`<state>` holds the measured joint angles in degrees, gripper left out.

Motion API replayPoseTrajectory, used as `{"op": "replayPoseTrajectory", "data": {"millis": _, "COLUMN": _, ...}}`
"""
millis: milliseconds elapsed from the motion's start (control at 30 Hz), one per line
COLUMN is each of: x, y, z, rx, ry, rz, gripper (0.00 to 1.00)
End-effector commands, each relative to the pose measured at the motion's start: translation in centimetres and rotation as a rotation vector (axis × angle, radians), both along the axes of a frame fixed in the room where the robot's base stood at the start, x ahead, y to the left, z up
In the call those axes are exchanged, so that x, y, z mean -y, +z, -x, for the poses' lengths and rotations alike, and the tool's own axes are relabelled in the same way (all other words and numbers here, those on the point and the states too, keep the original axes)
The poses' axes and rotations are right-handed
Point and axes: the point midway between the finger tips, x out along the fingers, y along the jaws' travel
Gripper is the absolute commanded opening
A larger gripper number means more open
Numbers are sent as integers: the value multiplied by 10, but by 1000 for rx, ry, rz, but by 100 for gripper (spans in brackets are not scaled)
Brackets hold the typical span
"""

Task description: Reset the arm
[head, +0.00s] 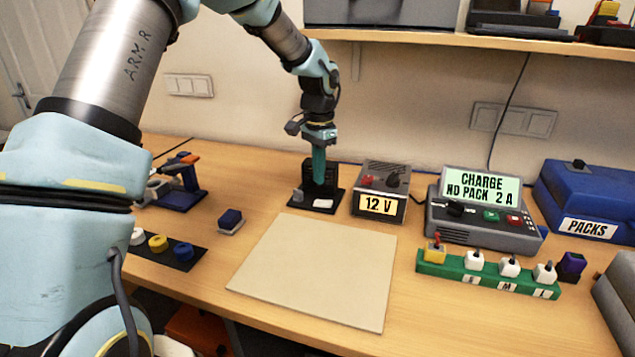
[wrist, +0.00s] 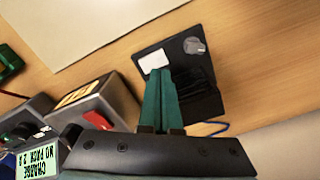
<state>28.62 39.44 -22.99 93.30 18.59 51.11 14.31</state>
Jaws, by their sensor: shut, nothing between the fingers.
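My gripper (head: 319,178) hangs from my arm at the back of the bench, pointing down, with its teal fingers shut and nothing between them. It is over a small black stand (head: 329,201) with an upright black back, a grey knob and a white patch. In the wrist view my shut fingers (wrist: 160,82) lie in front of the same black stand (wrist: 208,102), covering part of it. I cannot tell whether the fingertips touch it.
Right of the stand are a 12 V supply (head: 378,190), a charger (head: 480,225) and a green connector strip (head: 487,273). A beige mat (head: 315,270) lies bare in front.

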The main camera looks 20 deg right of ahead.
Motion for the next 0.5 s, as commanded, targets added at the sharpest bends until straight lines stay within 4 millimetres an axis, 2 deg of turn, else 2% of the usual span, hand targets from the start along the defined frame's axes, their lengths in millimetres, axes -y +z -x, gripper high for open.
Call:
{"op": "replayPoseTrajectory", "data": {"millis": 133, "x": 0, "y": 14, "z": 0, "rx": 0, "ry": 0, "rz": 1, "gripper": 0}}
{"op": "replayPoseTrajectory", "data": {"millis": 500, "x": 0, "y": 14, "z": 0, "rx": 0, "ry": 1, "rz": 1, "gripper": 0}}
